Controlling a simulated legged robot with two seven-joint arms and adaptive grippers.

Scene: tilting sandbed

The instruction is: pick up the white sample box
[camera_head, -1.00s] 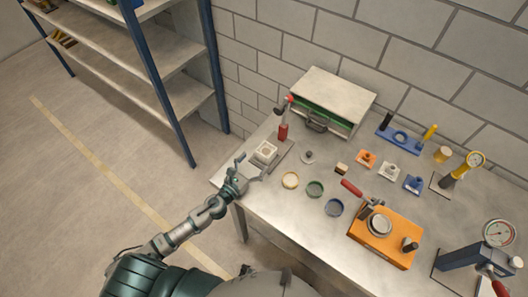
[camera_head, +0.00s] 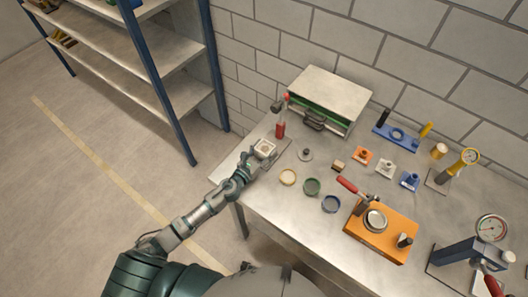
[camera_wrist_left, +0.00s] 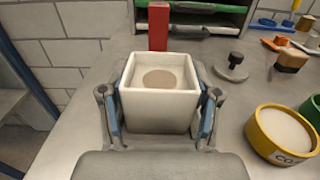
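The white sample box (camera_head: 264,149) stands upright near the left end of the metal table. In the left wrist view the box (camera_wrist_left: 160,95) is open-topped and square, with a round tan patch inside. My left gripper (camera_head: 257,157) is at the box, its fingers spread to either side. In the left wrist view my left gripper (camera_wrist_left: 160,112) has a blue pad close beside each side wall. I cannot tell whether the pads touch it. The lower front of the box is partly hidden by the gripper. My right gripper is not in view.
A red post (camera_head: 280,130) stands just behind the box. A knobbed grey disc (camera_head: 305,154) and a yellow ring cup (camera_head: 288,177) are to its right. A case with green drawers (camera_head: 328,98) is behind. An orange device (camera_head: 382,237) stands farther right. The table's left edge is close.

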